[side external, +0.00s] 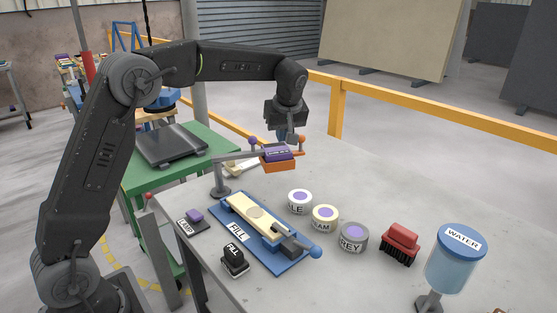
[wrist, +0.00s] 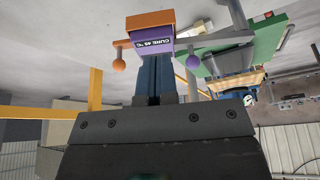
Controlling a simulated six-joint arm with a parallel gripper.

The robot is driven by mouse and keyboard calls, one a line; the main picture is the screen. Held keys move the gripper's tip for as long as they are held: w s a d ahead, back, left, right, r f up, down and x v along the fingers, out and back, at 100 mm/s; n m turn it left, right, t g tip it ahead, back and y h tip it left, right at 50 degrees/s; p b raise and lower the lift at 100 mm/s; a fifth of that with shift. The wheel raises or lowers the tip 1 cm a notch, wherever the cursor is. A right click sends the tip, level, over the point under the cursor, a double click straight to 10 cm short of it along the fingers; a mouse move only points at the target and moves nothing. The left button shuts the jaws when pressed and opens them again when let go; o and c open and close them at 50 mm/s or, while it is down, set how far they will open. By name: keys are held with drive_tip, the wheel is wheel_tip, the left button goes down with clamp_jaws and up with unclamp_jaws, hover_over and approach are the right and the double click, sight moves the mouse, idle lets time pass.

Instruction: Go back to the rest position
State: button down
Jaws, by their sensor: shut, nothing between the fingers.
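My gripper (side external: 287,136) points down above the stone slab (side external: 360,270). Its two dark blue fingers lie together, shut and empty, in the wrist view (wrist: 154,88). The orange and purple cure lamp head (side external: 278,158), on a grey arm with a small stand, is close by the fingertips in the side external view. The lamp head (wrist: 150,31) also shows past the fingertips in the wrist view, with its "CURE 45 °C" label. I cannot tell whether the fingers touch it.
A blue fill fixture (side external: 270,242), a black FILL block (side external: 234,260) and a purple-topped lamp switch (side external: 194,219) stand on the slab. Several labelled pots, including the grey one (side external: 353,238), a red brush (side external: 400,242) and a blue-lidded water jar (side external: 455,262) stand to the right.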

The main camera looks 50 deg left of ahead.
drive_tip(key=s+d+r+m+t+h, duration=0.1)
drive_tip(key=s+d+r+m, duration=0.15)
drive_tip(key=s, duration=0.55)
drive_tip(key=s+d+r+m+t+h, duration=0.1)
drive_tip(key=s+d+m, duration=0.3)
drive_tip(key=s, duration=0.4)
drive_tip(key=s+d+r+m+t+h, duration=0.1)
drive_tip(key=s+d+r+m, duration=0.15)
drive_tip(key=s, duration=0.45)
drive_tip(key=s+d+f+m, duration=0.1)
drive_tip(key=s+f+m, duration=0.1)
drive_tip(key=s, duration=0.2)
drive_tip(key=s+d+f+m+h, duration=0.1)
drive_tip(key=s+f+m, duration=0.1)
drive_tip(key=s, duration=0.3)
drive_tip(key=shift+d+f+t, duration=0.25)
drive_tip(key=shift+t, duration=0.15)
